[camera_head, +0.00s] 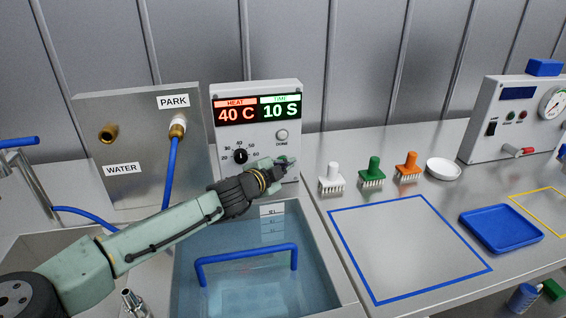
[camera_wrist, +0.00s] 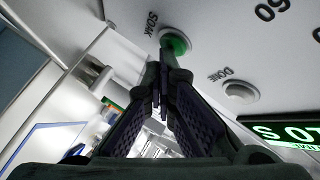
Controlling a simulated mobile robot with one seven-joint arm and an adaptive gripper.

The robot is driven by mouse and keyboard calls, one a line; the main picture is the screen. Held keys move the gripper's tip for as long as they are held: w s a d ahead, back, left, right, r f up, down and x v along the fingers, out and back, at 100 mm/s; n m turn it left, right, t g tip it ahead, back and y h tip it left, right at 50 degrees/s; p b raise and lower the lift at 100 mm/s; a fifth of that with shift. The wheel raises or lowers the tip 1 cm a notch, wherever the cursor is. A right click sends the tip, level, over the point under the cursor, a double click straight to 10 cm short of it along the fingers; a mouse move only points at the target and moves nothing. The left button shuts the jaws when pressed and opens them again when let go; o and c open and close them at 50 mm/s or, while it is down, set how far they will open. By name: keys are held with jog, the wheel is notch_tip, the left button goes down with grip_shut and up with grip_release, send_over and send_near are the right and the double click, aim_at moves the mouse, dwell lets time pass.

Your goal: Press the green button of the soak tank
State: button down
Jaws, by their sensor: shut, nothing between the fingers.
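The soak tank's control panel (camera_head: 254,105) stands behind the water tank, with a red 40 C and a green 10 S display. The green button (camera_wrist: 175,45), by the word SOAK, shows in the wrist view just beyond my fingertips. My gripper (camera_wrist: 162,62) is shut and empty, its fingertips overlapping the button's lower left edge; I cannot tell whether they touch it. In the head view my gripper (camera_head: 288,162) is at the panel's lower right and hides the button. The pale round DONE light (camera_head: 281,135) is above it and also shows in the wrist view (camera_wrist: 240,92).
The water tank (camera_head: 330,262) with a blue handle (camera_head: 246,254) lies below my arm. White (camera_head: 332,178), green (camera_head: 373,172) and orange (camera_head: 407,165) brushes stand to the right. A dial (camera_head: 240,156) is on the panel, left of my gripper.

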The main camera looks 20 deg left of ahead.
jog(key=shift+s, duration=0.1)
jog(key=shift+s+d, duration=0.4)
jog(key=shift+s, duration=0.2)
jog(key=shift+s+d, duration=0.7)
jog(key=shift+s, duration=0.35)
jog(key=shift+s+d, duration=0.7)
jog(key=shift+s, duration=0.3)
